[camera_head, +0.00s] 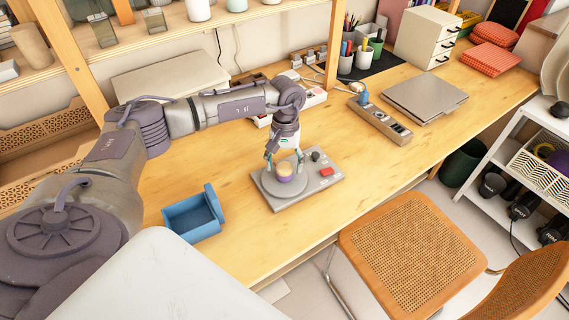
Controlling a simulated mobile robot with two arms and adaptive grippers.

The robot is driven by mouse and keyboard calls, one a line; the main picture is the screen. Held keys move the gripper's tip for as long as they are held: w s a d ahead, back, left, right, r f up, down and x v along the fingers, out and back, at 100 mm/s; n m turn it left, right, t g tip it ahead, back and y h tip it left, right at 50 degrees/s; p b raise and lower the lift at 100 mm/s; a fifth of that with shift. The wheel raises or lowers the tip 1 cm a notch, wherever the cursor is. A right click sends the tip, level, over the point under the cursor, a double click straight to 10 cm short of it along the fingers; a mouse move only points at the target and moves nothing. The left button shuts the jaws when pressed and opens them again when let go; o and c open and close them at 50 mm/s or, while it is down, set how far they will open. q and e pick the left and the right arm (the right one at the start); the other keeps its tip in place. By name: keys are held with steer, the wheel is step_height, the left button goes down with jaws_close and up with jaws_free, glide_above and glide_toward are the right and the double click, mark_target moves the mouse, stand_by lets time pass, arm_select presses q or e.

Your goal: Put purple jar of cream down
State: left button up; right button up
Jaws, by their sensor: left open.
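The purple jar of cream (285,176), with a pale tan lid, stands upright on the round grey plate (267,186) of a flat grey device on the wooden desk. My left gripper (285,158) points down right over the jar. Its fingers are spread to either side of the lid, and I cannot tell whether they touch it. My right gripper does not show.
A blue open box (190,219) stands left of the device. A power strip (380,120) and a grey laptop (424,96) lie to the right. A cane chair (412,255) stands at the desk's front edge. Shelves (130,50) rise at back left.

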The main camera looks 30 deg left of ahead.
mark_target(285, 163)
arm_select(q)
step_height(285, 163, up, 12)
steer(key=w+b, duration=0.1)
steer(key=b, duration=0.1)
steer(key=shift+w+a+b, duration=0.15)
steer(key=shift+a+b, duration=0.15)
steer(key=shift+f, duration=0.1)
